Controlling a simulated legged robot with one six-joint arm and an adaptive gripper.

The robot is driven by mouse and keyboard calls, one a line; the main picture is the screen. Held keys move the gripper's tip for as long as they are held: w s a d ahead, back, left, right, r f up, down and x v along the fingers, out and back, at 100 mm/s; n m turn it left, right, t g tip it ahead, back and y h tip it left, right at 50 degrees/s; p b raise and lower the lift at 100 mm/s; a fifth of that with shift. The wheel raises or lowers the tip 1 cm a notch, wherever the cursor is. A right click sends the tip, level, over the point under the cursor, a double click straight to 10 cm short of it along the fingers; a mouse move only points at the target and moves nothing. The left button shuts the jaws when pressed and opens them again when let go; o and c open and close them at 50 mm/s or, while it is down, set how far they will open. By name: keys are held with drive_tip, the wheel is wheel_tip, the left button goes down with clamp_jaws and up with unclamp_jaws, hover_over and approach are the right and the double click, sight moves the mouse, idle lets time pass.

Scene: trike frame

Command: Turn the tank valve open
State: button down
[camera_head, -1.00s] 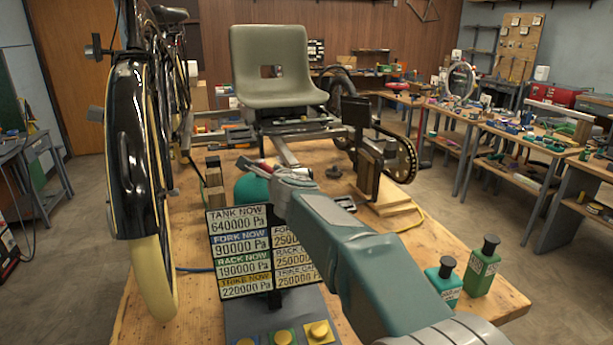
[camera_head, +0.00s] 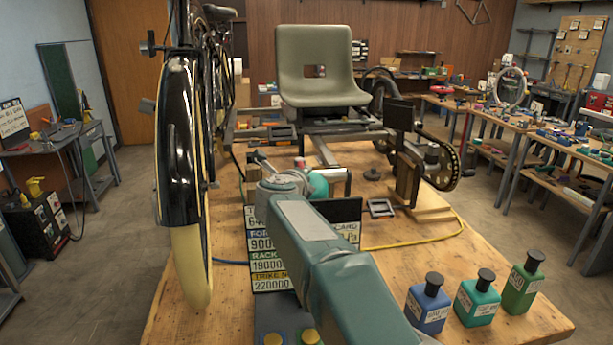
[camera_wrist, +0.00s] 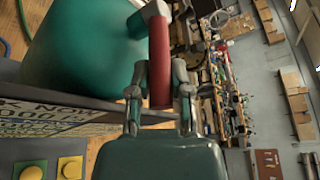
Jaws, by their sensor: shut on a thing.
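The teal-green tank (camera_wrist: 85,45) fills the upper left of the wrist view. My gripper (camera_wrist: 159,85) is shut on the red handle, with one finger on each side. In the head view, the tank (camera_head: 318,185) shows only partly behind my wrist, and my fingertips are hard to make out there. The pressure board (camera_head: 268,265) stands in front of the tank. My arm covers much of its text, including the tank reading.
A black bicycle wheel and fender (camera_head: 180,160) stand close on the left. Blue (camera_head: 428,303), teal (camera_head: 477,298) and green (camera_head: 523,284) bottles stand at the table's front right. Yellow buttons (camera_head: 309,337) lie below the board.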

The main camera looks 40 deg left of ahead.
drive_tip(key=shift+s+a+f, duration=0.1)
drive_tip(key=shift+s+a, duration=0.05)
drive_tip(key=shift+s, duration=0.05)
drive_tip(key=c, duration=0.7)
unclamp_jaws()
drive_tip(key=shift+o, duration=0.8)
drive_tip(key=shift+a, duration=0.25)
drive_tip(key=shift+s+d, duration=0.2)
drive_tip(key=shift+d, duration=0.2)
drive_tip(key=v, duration=1.1)
drive_tip(key=shift+s+a, duration=0.15)
drive_tip(key=shift+a, duration=0.05)
